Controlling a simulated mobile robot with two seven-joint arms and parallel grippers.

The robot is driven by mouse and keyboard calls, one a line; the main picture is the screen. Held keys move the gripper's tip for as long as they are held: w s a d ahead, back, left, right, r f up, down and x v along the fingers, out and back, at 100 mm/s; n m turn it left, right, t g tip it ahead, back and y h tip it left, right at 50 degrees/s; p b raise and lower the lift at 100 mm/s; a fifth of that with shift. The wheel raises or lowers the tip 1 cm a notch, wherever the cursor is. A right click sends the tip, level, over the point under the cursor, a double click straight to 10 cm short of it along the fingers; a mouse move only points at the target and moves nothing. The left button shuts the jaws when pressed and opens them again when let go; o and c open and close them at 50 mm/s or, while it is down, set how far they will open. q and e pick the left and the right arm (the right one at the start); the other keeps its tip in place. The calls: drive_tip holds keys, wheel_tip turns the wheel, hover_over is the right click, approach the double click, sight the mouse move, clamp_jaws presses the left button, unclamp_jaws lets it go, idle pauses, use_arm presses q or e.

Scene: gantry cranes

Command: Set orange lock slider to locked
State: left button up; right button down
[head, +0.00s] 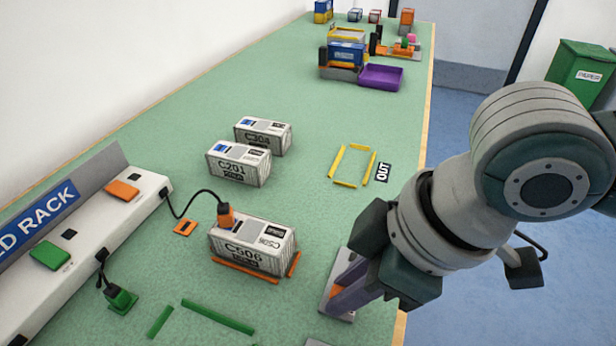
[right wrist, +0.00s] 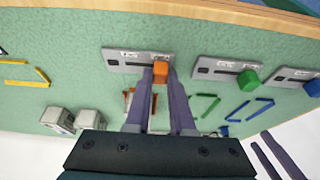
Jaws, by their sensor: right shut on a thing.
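The orange lock slider's knob (right wrist: 160,72) stands on a grey plate (right wrist: 118,66) with a dark slot and two small labels too small to read. The knob is near the right end of the slot in the right wrist view. My right gripper (right wrist: 161,76) is shut on the knob, one finger on each side. Two fingers of my left gripper (right wrist: 262,140) show at the lower right of the right wrist view, apart and empty.
Similar plates with a green knob (right wrist: 248,80) and a blue knob (right wrist: 313,88) stand alongside. Container C506 (head: 252,250) stands by orange strips with an orange plug (head: 226,214) on it. Containers C201 (head: 238,165) and another stand behind. A yellow outline (head: 351,184) is empty.

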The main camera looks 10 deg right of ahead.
sight(343, 267)
idle(0.3)
use_arm(q)
drive_tip(key=shift+d+f, duration=0.15)
drive_tip(key=shift+f, duration=0.05)
use_arm(e)
drive_tip(key=w+d, duration=0.2)
drive_tip(key=w, duration=0.1)
drive_tip(key=shift+w+d, duration=0.25)
drive_tip(key=shift+w, duration=0.05)
drive_tip(key=c, duration=0.8)
unclamp_jaws()
use_arm(q)
wheel_tip(343, 267, up, 3)
drive_tip(key=p, duration=0.2)
drive_tip(key=shift+r+p, duration=0.1)
drive_tip(key=shift+p, duration=0.25)
use_arm(e)
drive_tip(key=shift+o, duration=0.2)
drive_tip(key=v, duration=1)
